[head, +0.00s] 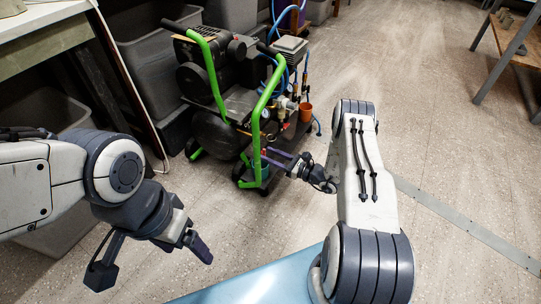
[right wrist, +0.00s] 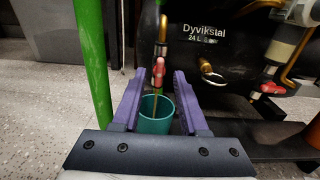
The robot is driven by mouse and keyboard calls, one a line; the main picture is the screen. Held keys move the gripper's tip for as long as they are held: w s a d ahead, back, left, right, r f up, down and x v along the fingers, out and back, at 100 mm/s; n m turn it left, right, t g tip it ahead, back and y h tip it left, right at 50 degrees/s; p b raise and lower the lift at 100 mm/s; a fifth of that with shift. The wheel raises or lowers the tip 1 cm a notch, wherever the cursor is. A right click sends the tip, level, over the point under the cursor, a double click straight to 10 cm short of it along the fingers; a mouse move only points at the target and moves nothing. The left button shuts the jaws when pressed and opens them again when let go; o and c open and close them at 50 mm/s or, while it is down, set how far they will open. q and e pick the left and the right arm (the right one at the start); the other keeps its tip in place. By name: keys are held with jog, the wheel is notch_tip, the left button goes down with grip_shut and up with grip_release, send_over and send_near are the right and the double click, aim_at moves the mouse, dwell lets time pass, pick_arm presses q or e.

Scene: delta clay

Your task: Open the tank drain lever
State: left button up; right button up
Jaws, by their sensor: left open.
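The black tank (right wrist: 215,50) of a compressor, marked "Dyvikstal", fills the upper part of the right wrist view. A small red lever (right wrist: 158,75) sits on a brass drain fitting hanging in front of the tank. My right gripper (right wrist: 160,75) is open, with its purple fingers to the left and right of the lever; I cannot tell whether they touch it. A teal cup (right wrist: 156,112) stands below the fitting, seen between the fingers. In the head view my right gripper (head: 268,158) is low beside the compressor. My left gripper (head: 152,262) is open and empty over the floor.
Green tubular handles (head: 213,75) frame the compressor; one upright (right wrist: 92,75) is close left of my right gripper. Another red handle (right wrist: 272,88) sits to the right. An orange cup (head: 305,112) is by the hoses. Grey bins (head: 150,60) stand behind.

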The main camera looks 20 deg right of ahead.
jog(key=p+v, duration=0.4)
jog(key=v, duration=0.6)
jog(key=shift+s, duration=0.2)
jog(key=shift+d, duration=0.15)
